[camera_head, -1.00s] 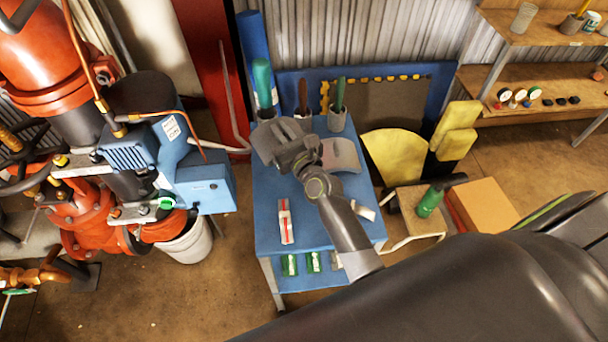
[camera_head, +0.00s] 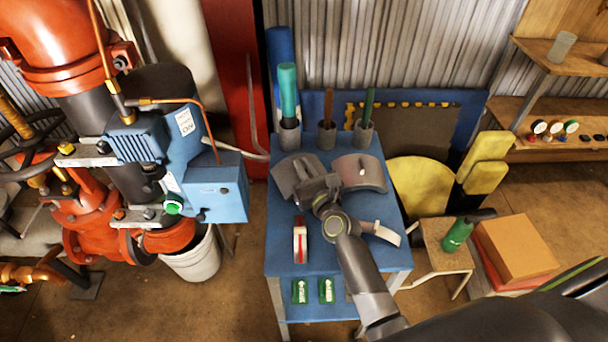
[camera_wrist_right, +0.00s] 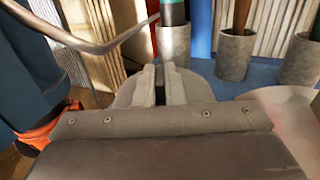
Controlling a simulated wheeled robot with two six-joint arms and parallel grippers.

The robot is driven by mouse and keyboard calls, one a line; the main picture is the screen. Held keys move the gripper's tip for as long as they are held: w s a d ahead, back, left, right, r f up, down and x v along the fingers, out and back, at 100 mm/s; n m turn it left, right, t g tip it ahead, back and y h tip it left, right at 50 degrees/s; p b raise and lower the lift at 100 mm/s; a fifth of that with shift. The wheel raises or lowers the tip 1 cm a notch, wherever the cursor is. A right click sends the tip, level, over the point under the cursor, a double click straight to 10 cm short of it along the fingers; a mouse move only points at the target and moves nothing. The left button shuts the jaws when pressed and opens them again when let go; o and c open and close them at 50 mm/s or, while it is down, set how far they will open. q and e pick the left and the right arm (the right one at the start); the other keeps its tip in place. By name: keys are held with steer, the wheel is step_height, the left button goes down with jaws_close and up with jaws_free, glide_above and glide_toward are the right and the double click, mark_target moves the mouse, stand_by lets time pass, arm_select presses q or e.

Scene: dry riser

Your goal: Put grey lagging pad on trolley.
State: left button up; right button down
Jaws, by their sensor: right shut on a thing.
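A grey curved lagging pad (camera_head: 287,177) is at the left side of the blue trolley (camera_head: 284,228) top, in front of the cups. My right gripper (camera_head: 304,177) is shut on it from above. In the right wrist view the fingers (camera_wrist_right: 165,88) are close together at the pad, and a grey riveted panel (camera_wrist_right: 160,150) fills the lower part. I cannot tell whether the held pad touches the trolley top. A second grey curved pad (camera_head: 361,174) lies on the trolley just right of it. My left gripper is out of view.
Grey cups (camera_head: 326,135) with upright tools line the trolley's back. A red-and-white item (camera_head: 300,244) and a whitish strip (camera_head: 382,233) lie nearer the front. The blue-and-red pipework (camera_head: 150,160) stands left. A stool with a green bottle (camera_head: 456,234) stands right.

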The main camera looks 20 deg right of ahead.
steer(key=shift+f, duration=0.2)
steer(key=c, duration=1.5)
jaws_free()
steer(key=shift+c, duration=0.2)
steer(key=shift+s, duration=0.15)
steer(key=s, duration=0.3)
steer(key=s+b, duration=0.1)
steer(key=s, duration=0.3)
steer(key=s+d+b, duration=0.1)
steer(key=s, duration=0.2)
steer(key=shift+s+d+f, duration=0.1)
steer(key=shift+s, duration=0.8)
